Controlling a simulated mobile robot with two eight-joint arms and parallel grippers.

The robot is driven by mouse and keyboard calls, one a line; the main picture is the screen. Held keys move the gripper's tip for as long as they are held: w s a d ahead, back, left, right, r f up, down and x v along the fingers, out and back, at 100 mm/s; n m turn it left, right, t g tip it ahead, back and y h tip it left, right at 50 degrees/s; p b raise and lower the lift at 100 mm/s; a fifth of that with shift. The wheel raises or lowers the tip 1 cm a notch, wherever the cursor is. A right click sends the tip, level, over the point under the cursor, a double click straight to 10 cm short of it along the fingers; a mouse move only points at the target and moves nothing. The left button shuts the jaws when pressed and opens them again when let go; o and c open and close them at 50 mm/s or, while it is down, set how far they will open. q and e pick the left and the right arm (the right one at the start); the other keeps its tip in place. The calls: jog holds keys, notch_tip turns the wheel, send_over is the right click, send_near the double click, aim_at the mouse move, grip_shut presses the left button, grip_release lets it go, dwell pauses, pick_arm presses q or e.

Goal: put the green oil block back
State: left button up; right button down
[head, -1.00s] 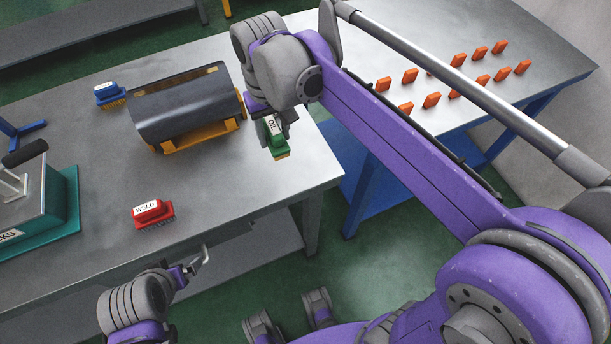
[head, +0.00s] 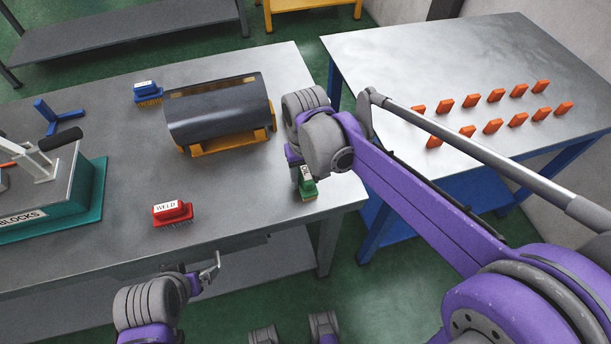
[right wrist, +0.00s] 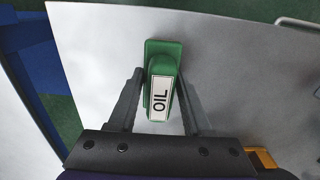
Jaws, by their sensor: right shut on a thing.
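The green oil block (head: 308,188) is a brush-like block with a white OIL label. It is at the right end of the grey bench, close to its front corner. My right gripper (head: 303,168) is above it, shut on it, and partly hidden by my wrist. In the right wrist view the block (right wrist: 164,52) sits between the two fingers (right wrist: 162,80), over the bare grey top. I cannot tell whether it touches the bench. My left gripper (head: 215,266) hangs in front of the bench's front edge, with no block at it; its jaw opening is unclear.
On the bench (head: 120,180) stand a red WELD block (head: 172,212), a blue block (head: 147,92), a dark half-cylinder on an orange cradle (head: 220,112) and a teal-based BLOCKS box (head: 60,205). A second table (head: 400,60) holds several orange pieces. Bare bench lies around the WELD block.

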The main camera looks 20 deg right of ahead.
aim_at(306, 171)
jog(key=shift+f, duration=0.1)
jog(key=shift+c, duration=1.7)
grip_release()
notch_tip(306, 171, up, 12)
jog(key=shift+r+p, duration=0.1)
jog(key=shift+p, duration=0.55)
jog(key=s+d+f+t, duration=0.2)
jog(key=s+d+f, duration=0.1)
jog(key=s+f, duration=0.4)
jog(key=s+d+f+t, duration=0.3)
jog(key=s+f, duration=0.4)
jog(key=s, duration=0.1)
jog(key=shift+s+d+f, duration=0.15)
jog(key=shift+d+f, duration=0.05)
jog(key=shift+d, duration=0.1)
